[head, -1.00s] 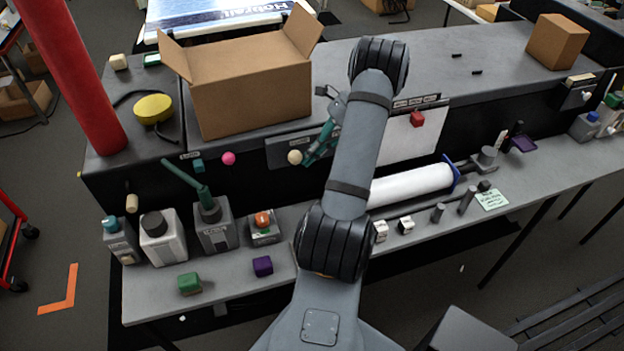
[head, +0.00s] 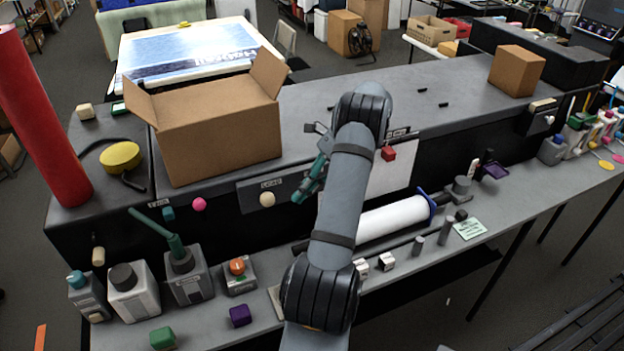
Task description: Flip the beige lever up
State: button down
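A beige round knob (head: 267,199) stands out from the labelled front panel of the dark bench, left of my gripper. A beige cylinder (head: 98,256) sticks out at the bench's left front. I cannot tell for certain which one is the beige lever. My gripper (head: 303,192) shows as teal and grey parts beside my arm, a little right of the round knob and apart from it in the picture. My arm hides part of the gripper, and its finger opening is not clear. No held object is visible.
A pink knob (head: 199,204), teal block (head: 168,213) and red block (head: 388,153) are along the front panel. Bottles, including one with a green handle (head: 172,244), stand on the lower shelf (head: 208,325). An open cardboard box (head: 220,140) sits on the bench top.

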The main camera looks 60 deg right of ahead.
jog(key=shift+s+d+r+p, duration=0.2)
jog(key=shift+d+r+p, duration=0.45)
jog(key=shift+d+r, duration=1.3)
jog(key=shift+d+f, duration=0.15)
jog(key=shift+f, duration=0.1)
